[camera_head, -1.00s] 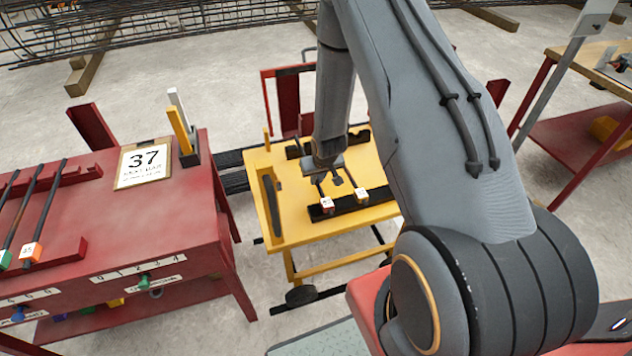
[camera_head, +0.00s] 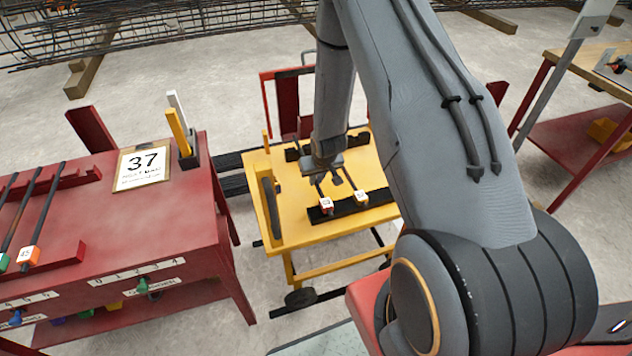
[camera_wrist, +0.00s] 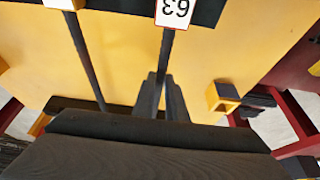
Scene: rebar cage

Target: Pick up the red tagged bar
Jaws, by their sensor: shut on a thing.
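The red tagged bar is a thin dark rod with a red-edged tag (camera_head: 326,205) at its near end, over the yellow cart (camera_head: 290,232). In the wrist view its tag (camera_wrist: 174,12) reads 63 upside down. My gripper (camera_wrist: 162,98) has its two dark fingers on either side of this rod, closed on it. A second dark bar with a yellow tag (camera_head: 361,198) lies beside it, apart from my fingers. My wrist hides the bars' far ends in the head view. I cannot tell whether the held bar is clear of its black rest (camera_head: 345,210).
A red bench (camera_head: 110,235) at left carries a sign reading 37 (camera_head: 143,165), upright white and yellow pieces and several tagged bars. A wooden-topped red table (camera_head: 600,70) stands at right. Rebar cage (camera_head: 150,32) lies at the back. Bare floor lies between.

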